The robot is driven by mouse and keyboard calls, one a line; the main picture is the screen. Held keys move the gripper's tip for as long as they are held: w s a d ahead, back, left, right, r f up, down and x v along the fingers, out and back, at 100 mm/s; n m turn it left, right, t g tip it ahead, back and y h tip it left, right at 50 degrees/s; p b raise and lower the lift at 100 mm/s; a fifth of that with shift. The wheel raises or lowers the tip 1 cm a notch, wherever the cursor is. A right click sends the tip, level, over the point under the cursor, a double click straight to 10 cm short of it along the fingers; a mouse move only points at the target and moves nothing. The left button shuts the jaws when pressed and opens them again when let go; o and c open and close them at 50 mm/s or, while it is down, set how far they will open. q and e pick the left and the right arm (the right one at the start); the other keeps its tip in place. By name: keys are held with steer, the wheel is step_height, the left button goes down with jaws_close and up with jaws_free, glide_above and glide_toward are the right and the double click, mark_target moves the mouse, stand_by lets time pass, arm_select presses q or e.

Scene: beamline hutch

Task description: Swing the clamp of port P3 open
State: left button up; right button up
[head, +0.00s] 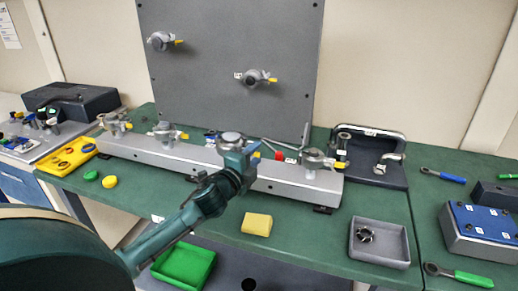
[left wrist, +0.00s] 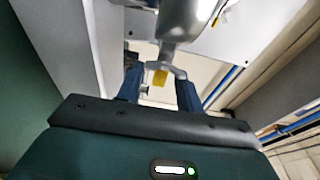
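A long grey rail (head: 200,155) on the green bench carries several round metal ports with clamps. My left gripper (head: 245,152) is at the third port from the left (head: 231,137), at its right side, and hides part of its clamp. I cannot read a port label. In the left wrist view my left gripper (left wrist: 160,92) has its two dark blue fingers spread. A yellow tip (left wrist: 160,78) shows between them with clear gaps on both sides. The grey metal port body (left wrist: 182,18) is just beyond. Whether the clamp is shut cannot be told. My right gripper is not in view.
A grey upright panel (head: 235,40) with two more ports stands behind the rail. Another port (head: 315,158) is at the rail's right end. A yellow block (head: 257,224), a grey tray (head: 379,258) and a green bin (head: 185,265) are in front.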

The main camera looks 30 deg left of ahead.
arm_select(q)
steer(key=shift+w+a, duration=0.1)
steer(key=shift+w, duration=1.4)
jaws_close()
